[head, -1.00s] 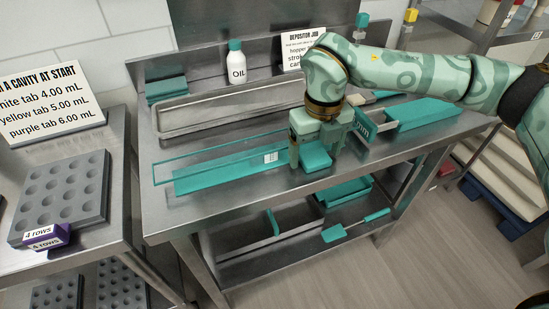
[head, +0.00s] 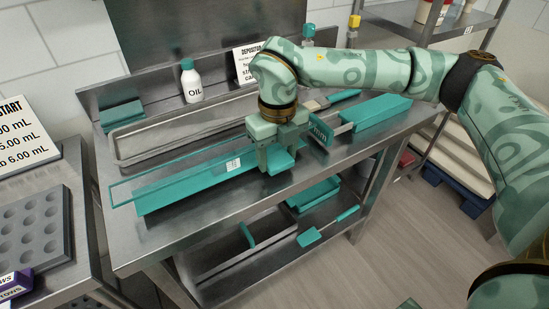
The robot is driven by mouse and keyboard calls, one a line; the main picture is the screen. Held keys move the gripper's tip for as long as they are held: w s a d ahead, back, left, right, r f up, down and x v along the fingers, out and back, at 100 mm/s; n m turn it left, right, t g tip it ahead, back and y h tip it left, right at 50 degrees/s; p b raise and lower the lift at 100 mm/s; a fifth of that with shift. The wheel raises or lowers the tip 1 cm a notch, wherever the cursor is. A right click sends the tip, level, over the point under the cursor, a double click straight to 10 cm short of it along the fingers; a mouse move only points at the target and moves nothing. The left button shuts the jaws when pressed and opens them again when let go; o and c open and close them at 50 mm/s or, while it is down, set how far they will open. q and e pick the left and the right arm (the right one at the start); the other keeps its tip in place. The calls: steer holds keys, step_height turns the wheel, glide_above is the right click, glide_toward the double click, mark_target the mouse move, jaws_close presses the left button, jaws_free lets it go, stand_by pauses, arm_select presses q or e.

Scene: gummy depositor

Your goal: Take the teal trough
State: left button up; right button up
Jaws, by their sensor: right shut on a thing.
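The fingers hide part of that end. The trough appears to rest on the bench; I cannot tell whether it is lifted at all. My left gripper is not in view.
Behind the trough lies a long steel tray (head: 118,147), with an oil bottle (head: 191,84) behind it. A teal block (head: 375,117) is at the right, near a labelled teal plate (head: 320,130). A lower shelf holds a teal bin (head: 314,195) and scraper (head: 310,237).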

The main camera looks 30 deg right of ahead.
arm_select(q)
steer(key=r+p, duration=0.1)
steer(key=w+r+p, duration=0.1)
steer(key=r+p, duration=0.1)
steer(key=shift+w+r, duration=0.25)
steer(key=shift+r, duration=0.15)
arm_select(e)
steer(key=a+r, duration=1)
steer(key=a, duration=0.4)
steer(key=shift+r, duration=0.35)
